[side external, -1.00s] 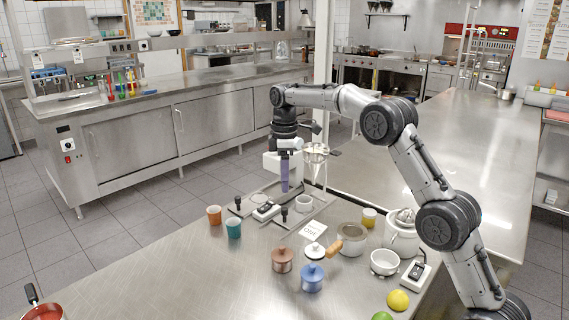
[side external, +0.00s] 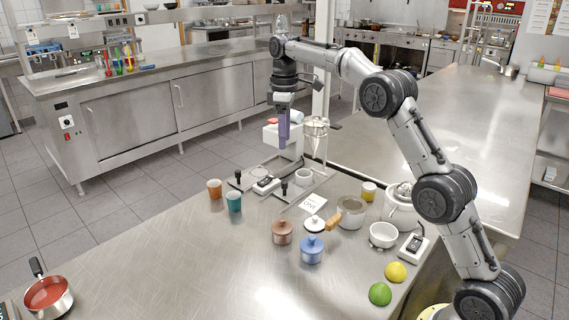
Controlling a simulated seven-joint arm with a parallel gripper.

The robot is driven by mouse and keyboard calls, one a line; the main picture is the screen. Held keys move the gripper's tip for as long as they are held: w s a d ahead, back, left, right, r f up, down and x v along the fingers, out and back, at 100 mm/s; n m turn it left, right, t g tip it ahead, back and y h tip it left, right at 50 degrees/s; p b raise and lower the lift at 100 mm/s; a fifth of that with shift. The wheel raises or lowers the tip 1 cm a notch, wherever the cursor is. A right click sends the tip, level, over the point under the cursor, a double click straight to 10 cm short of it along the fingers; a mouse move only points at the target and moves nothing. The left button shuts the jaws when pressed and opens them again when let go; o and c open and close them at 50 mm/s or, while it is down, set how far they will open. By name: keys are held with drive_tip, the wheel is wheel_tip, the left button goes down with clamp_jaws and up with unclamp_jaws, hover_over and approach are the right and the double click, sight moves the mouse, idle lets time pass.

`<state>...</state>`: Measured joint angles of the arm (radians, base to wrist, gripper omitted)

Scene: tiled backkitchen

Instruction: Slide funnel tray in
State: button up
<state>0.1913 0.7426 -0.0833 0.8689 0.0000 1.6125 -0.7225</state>
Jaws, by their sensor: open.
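A metal funnel (side external: 316,128) hangs in a holder on a thin upright stand at the back edge of the near counter. A flat grey tray or base plate (side external: 322,179) lies below it, with a white cup (side external: 304,177) on it; I cannot tell whether this plate is the funnel tray or whether it slides. My gripper (side external: 283,146) points down, left of the funnel and in front of a white block (side external: 270,136). Its purple fingers look empty and apart from the funnel. The finger gap is too small to make out from this side.
Orange (side external: 214,188) and teal (side external: 234,201) cups stand left of the plate. Brown (side external: 282,231) and blue (side external: 311,248) lidded pots, a larger pot (side external: 351,216) and a white bowl (side external: 383,235) stand in front. The counter's left half is mostly clear.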

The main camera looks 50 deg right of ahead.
sight(285, 182)
wheel_tip(285, 182, down, 14)
drive_tip(key=m, duration=3.3)
drive_tip(key=shift+r, duration=0.2)
clamp_jaws()
